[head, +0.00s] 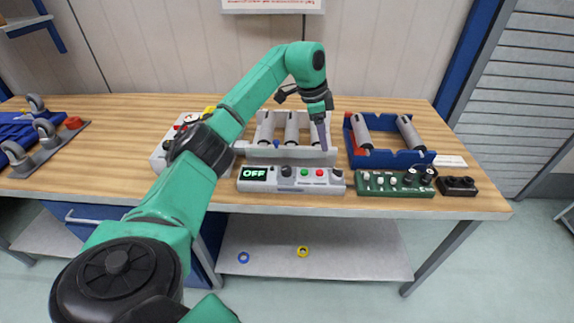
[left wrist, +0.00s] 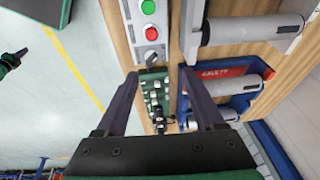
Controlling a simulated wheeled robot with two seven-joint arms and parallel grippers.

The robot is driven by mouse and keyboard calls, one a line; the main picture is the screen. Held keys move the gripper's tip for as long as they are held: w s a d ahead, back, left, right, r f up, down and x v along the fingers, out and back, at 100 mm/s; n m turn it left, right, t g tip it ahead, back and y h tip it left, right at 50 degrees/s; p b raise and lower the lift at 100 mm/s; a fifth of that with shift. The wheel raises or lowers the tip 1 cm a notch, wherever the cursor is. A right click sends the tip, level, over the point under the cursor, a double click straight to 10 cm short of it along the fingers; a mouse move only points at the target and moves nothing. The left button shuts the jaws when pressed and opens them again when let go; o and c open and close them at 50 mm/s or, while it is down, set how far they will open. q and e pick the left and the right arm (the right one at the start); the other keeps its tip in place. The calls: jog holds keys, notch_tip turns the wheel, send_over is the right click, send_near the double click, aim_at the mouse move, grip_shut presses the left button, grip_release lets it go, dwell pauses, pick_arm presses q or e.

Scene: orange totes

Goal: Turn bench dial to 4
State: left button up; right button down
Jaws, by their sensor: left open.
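A grey control panel (head: 270,186) lies along the bench's front edge, with a display (head: 254,173) reading OFF. It has a dark knob (head: 286,171) beside the display, coloured buttons, and another dark knob (head: 338,174) at its right end. I cannot tell which knob is the bench dial, and no number 4 is readable. My left gripper (head: 323,146) is open and empty, above and behind the panel's right part. In the left wrist view, its fingers (left wrist: 160,73) are spread, with the panel's end knob (left wrist: 152,57) showing near the gap between the tips.
A green board (head: 395,190) with several knobs and a black box (head: 457,186) lie to the right. Behind stand a grey tray (head: 290,152) and a blue tray (head: 400,159) holding rollers. A white box (head: 160,158) is left. Bare wood (head: 120,125) lies farther left.

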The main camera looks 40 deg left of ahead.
pick_arm(q)
jog(key=s+a+r+n+g+y, duration=0.2)
jog(key=s+a+r+n+g, duration=0.15)
jog(key=s+a, duration=0.35)
jog(key=p, duration=0.2)
send_near(286, 168)
jog(key=shift+n+t, duration=0.35)
jog(key=shift+n, duration=0.1)
jog(key=f, duration=0.7)
jog(key=shift+s+a+f, duration=0.1)
jog(key=shift+s+f, duration=0.25)
jog(key=shift+f, duration=0.5)
grip_shut()
